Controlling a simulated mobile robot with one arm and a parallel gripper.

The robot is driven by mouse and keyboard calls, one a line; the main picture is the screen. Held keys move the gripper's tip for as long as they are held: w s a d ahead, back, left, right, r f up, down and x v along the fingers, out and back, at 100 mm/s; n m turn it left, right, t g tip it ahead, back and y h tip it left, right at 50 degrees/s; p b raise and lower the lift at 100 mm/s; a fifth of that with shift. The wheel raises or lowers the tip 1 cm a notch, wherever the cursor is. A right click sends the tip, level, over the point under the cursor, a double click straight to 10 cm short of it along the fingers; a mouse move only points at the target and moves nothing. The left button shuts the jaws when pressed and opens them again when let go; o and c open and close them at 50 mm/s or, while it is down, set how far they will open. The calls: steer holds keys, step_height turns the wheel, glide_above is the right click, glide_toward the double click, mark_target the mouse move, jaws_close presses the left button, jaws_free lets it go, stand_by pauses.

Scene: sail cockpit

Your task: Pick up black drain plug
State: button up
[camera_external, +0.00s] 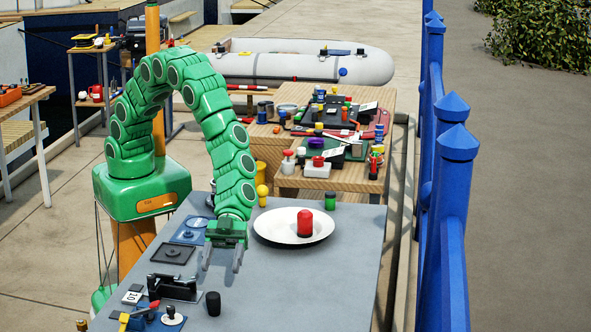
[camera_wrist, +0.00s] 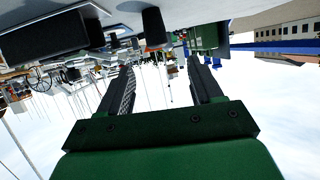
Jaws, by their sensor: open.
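A black, slightly tapered plug (camera_external: 213,303) stands upright on the grey table (camera_external: 300,290) near its front. It looks like the drain plug. In the wrist view, which is upside down, a dark plug-shaped piece (camera_wrist: 153,27) hangs from the tabletop, beyond and roughly between the fingers. My gripper (camera_external: 221,262) is open and empty, its two fingers spread. It is behind the plug and apart from it; its exact height above the table is hard to tell. The open fingers also show in the wrist view (camera_wrist: 159,66).
A black fixture (camera_external: 175,287) stands left of the plug, with a white disc with a dark knob (camera_external: 172,318) in front. A white plate (camera_external: 272,233) holding a red piece (camera_external: 305,223) is behind right. A green cylinder (camera_external: 330,201) stands beyond. The table's right front is clear.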

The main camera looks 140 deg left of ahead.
mark_target(214, 304)
steer(key=shift+x, duration=1.1)
steer(key=shift+w+d+f, duration=1.05)
steer(key=shift+d+f, duration=0.1)
steer(key=shift+w+d+f, duration=0.25)
steer(key=shift+w+d, duration=0.2)
steer(key=shift+w, duration=0.05)
steer(key=c, duration=1.1)
